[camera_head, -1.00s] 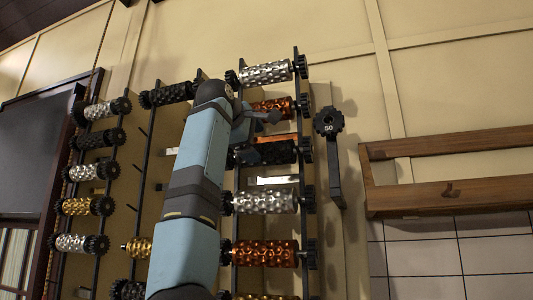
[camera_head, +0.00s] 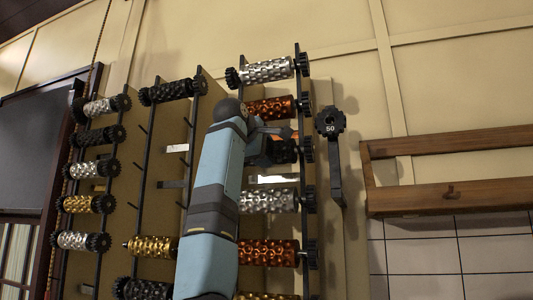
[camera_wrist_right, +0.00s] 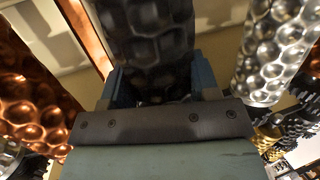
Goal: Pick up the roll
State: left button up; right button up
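A black dimpled roll (camera_head: 285,150) hangs in the right column of the wall rack, with a toothed black wheel at its right end. My right arm covers its left part. My right gripper (camera_head: 268,146) is at this roll. In the right wrist view the dark roll (camera_wrist_right: 150,45) lies between the two blue fingers of the right gripper (camera_wrist_right: 163,82). The fingers are apart, one on each side of it, and I see no clear grip. My left gripper is not in view.
Copper rolls (camera_head: 270,108) and silver rolls (camera_head: 268,200) sit close above and below in the same column. A wooden frame (camera_head: 450,195) is farther right.

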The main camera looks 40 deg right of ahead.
jog(key=c, duration=0.7)
jog(key=shift+r, duration=0.1)
grip_shut()
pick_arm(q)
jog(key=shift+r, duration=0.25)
pick_arm(e)
jog(key=shift+a+r, duration=0.1)
jog(key=shift+a+r, duration=0.1)
jog(key=shift+r, duration=0.1)
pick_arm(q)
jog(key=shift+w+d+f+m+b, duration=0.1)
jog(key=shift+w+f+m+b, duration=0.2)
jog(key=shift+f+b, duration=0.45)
pick_arm(e)
jog(key=s+a+r, duration=0.4)
jog(key=a+r, duration=0.3)
jog(key=a, duration=0.5)
jog(key=shift+s+a+r, duration=0.15)
jog(key=shift+a, duration=0.2)
